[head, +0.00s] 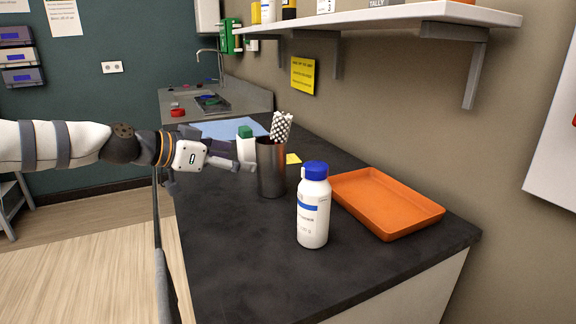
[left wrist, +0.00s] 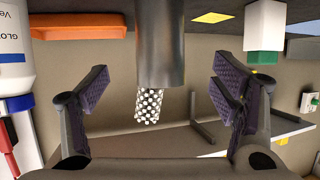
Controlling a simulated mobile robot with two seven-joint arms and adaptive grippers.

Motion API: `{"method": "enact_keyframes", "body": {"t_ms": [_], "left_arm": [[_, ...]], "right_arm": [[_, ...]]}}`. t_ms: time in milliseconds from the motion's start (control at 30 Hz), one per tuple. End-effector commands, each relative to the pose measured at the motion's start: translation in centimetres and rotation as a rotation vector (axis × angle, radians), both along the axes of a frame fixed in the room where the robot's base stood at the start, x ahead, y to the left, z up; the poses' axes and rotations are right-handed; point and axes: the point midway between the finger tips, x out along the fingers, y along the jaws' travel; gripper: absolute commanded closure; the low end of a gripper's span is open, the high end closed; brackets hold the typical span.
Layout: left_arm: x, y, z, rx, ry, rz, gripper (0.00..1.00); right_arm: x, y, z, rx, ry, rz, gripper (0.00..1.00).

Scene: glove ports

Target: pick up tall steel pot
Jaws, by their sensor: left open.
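The tall steel pot (head: 271,168) stands upright on the dark counter, with a black-and-white checkered item (head: 281,126) sticking out of its top. My left gripper (head: 246,165) is open and empty just left of the pot, pointing at it. In the left wrist view, which looks upside down, the pot (left wrist: 160,45) shows at the top centre, in line with the gap between the open fingers (left wrist: 160,88). I cannot tell whether the fingertips have reached the pot's sides. My right gripper is not in view.
A white bottle with a blue cap (head: 313,208) stands in front of the pot. An orange tray (head: 388,203) lies to its right. A green-capped white bottle (head: 246,147) is close behind my gripper. A shelf (head: 400,17) overhangs the back. The counter's near left is clear.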

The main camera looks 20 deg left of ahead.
Motion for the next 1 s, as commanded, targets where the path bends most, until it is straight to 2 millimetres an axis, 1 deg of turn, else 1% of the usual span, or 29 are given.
{"method": "enact_keyframes", "body": {"t_ms": [33,133,200,333,533,633,833,867,900,967,1000], "left_arm": [[1.1,-0.6,-2.3,0.003,0.028,-0.003,0.2],[3.1,-1.5,-3.7,0.003,0.033,-0.002,0.2],[4.0,-2.0,-3.9,0.002,0.031,-0.002,0.2],[5.4,-2.7,-3.9,0.003,0.022,-0.003,0.2],[8.6,-4.2,-4.9,0.001,0.022,-0.003,0.2],[9.3,-4.5,-4.8,0.0,0.016,-0.001,0.2],[9.3,-4.5,-4.3,0.0,0.01,-0.001,0.2],[9.3,-4.5,-4.3,0.0,0.01,-0.001,0.26],[9.3,-4.5,-4.3,0.0,0.01,-0.001,0.35],[9.2,-4.5,-4.3,0.0,0.01,-0.001,0.49],[9.2,-4.5,-4.3,0.0,0.01,-0.001,0.58]], "right_arm": [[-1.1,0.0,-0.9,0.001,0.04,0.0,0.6],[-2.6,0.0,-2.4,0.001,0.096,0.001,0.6],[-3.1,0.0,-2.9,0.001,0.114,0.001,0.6],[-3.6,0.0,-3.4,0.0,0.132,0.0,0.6],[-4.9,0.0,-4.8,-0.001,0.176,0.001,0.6],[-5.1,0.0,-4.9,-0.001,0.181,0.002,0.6],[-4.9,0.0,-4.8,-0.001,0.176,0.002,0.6],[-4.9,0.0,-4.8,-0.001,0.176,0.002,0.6],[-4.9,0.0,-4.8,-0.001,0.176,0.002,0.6],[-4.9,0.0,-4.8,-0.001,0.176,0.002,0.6],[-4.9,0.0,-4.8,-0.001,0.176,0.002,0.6]]}}
